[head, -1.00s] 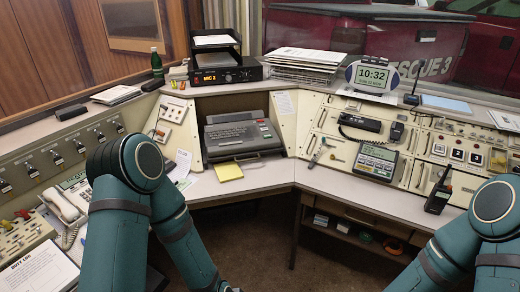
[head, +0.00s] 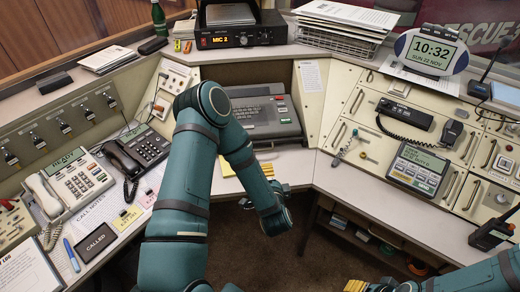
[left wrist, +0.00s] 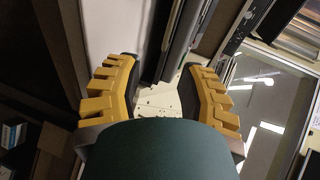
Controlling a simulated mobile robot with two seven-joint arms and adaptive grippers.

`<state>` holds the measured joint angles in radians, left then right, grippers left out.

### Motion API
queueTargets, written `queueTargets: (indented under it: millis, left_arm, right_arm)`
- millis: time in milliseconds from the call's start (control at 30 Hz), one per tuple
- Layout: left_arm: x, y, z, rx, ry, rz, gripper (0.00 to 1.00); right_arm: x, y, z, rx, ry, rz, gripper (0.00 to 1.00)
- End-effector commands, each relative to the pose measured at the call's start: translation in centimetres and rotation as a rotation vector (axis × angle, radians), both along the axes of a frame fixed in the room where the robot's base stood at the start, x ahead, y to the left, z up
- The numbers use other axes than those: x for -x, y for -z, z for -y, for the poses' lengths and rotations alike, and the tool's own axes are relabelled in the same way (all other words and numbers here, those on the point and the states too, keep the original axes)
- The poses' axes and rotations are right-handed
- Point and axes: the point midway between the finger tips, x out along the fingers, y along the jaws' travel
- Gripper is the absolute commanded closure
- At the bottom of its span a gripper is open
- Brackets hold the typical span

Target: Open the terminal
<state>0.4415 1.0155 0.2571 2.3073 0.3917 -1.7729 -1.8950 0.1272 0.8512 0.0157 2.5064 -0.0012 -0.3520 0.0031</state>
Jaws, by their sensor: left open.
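The terminal (head: 285,122) is a dark grey, low, wide unit in the recess at the middle of the desk. Keys show on its top. My left forearm covers its left part in the head view. My left gripper (head: 276,180) is in front of the terminal, near the desk's front edge. In the left wrist view the left gripper (left wrist: 160,90) is open, with yellow fingers apart and a dark edge, likely the terminal's, beyond them. My right gripper (head: 366,286) shows only as yellow fingers at the bottom edge; its opening is unclear.
Phones (head: 140,152) stand on the left desk.

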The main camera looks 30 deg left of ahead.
Motion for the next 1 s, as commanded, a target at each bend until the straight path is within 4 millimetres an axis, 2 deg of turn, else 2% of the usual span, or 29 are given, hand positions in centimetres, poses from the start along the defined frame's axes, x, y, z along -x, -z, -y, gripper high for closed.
queueTargets:
  millis: [100,267,700,1000]
  left_arm:
    - [0.1,-0.6,-0.9,-0.078,-0.025,-0.015,0.61]
    - [-0.7,-0.4,-1.8,-0.096,-0.033,-0.018,0.61]
    - [-6.9,1.4,-7.0,-0.093,-0.032,-0.016,0.61]
    - [-9.7,2.1,-9.2,-0.093,-0.029,-0.017,0.61]
  right_arm:
    - [0.0,-0.1,0.0,0.000,0.000,-0.001,0.53]
    - [0.0,0.1,0.0,0.000,0.000,0.000,0.53]
    - [-0.3,1.5,0.0,0.002,0.002,0.007,0.53]
    - [-0.4,2.1,0.1,0.002,0.003,0.009,0.53]
